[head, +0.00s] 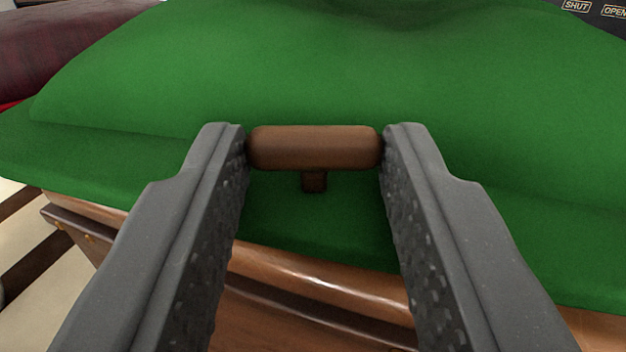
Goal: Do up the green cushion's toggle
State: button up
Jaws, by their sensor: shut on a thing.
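The green cushion (330,70) fills most of the head view and lies on a wooden surface. Its brown toggle (314,148) is a short rounded bar lying crosswise near the cushion's front edge. A small brown stem (314,181) shows below the bar's middle. My gripper (315,146) is shut on the toggle, with one dark grey finger against each end of the bar. Whether the toggle is through a loop or slot cannot be told from this view.
A polished wooden edge (300,276) runs below the cushion's front. A dark red cushion-like thing (70,45) is at the upper left. A dark panel (600,18) marked SHUT and OPEN is at the upper right. Pale and dark stripes of floor (60,260) show at lower left.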

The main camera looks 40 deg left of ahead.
jog(key=shift+d+r+n+g+y+p, duration=0.15)
jog(key=shift+n+g+y+p, duration=0.25)
jog(key=shift+y+p, duration=0.1)
jog(key=o, duration=1)
